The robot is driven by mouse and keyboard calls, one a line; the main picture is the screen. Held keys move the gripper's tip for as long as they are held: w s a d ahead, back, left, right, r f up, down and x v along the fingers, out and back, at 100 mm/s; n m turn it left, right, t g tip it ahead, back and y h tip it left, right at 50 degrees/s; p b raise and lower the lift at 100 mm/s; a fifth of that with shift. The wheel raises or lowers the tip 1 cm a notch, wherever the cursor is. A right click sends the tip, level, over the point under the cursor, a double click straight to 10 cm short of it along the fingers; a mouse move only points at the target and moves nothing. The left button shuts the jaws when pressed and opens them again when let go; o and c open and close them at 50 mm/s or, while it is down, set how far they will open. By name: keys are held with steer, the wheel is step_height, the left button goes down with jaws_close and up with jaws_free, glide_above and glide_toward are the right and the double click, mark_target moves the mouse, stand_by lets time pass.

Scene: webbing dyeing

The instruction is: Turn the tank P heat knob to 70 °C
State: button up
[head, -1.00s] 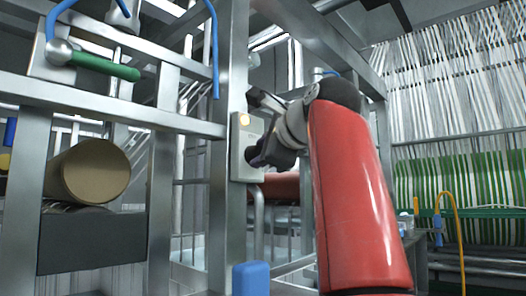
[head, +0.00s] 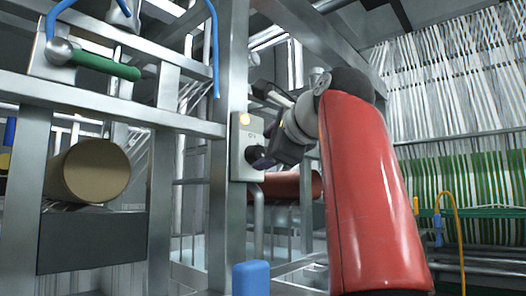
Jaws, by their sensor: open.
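A green-handled lever valve (head: 105,66) is at the upper left. A tan roller (head: 92,170) sits below it, above a dark box (head: 92,240). A blue block (head: 251,279) is at the bottom centre. A red roller (head: 290,185) lies behind the panel. Steel beams surround the panel.

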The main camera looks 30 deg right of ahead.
steer(key=s, duration=0.3)
steer(key=s+r, duration=0.1)
steer(key=s, duration=0.1)
steer(key=shift+s, duration=0.3)
steer(key=shift+a+f, duration=0.1)
